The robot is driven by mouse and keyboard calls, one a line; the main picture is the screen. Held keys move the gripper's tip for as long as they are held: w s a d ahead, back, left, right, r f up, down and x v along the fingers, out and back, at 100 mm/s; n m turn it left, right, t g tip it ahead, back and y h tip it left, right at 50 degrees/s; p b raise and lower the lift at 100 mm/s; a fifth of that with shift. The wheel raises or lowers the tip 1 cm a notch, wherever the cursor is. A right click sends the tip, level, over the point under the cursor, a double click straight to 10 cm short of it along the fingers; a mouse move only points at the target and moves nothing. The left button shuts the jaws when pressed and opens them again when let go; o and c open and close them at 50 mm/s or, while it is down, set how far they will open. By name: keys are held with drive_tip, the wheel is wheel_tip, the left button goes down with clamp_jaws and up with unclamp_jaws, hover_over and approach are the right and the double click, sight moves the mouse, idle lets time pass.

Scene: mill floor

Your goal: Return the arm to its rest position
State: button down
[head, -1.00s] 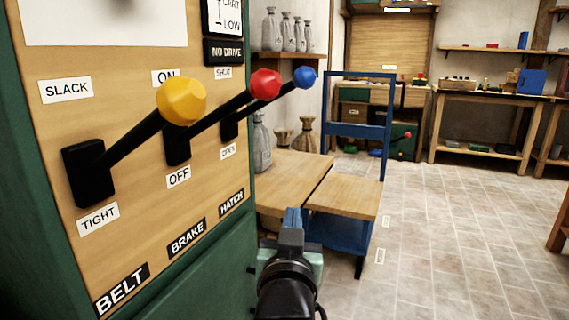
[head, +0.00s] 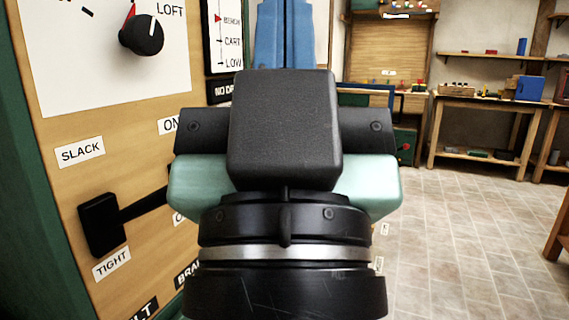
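My gripper (head: 284,35) fills the middle of the head view, raised in front of the lever panel and seen from behind. Its two blue fingers point up and away and lie side by side with no clear gap, so it looks shut, with nothing seen between them. The fingertips run out of the top of the picture. The black belt lever (head: 143,207) reaches behind the gripper, between the SLACK and TIGHT labels. Its knob and the brake and hatch levers are hidden.
The lever panel (head: 75,190) stands close on the left, with a black dial knob (head: 142,35) near its top. A workbench (head: 486,110) stands at the back right. The tiled floor (head: 460,230) on the right is clear.

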wheel_tip(320, 180, up, 32)
drive_tip(key=p, duration=2.9)
drive_tip(key=shift+p, duration=0.3)
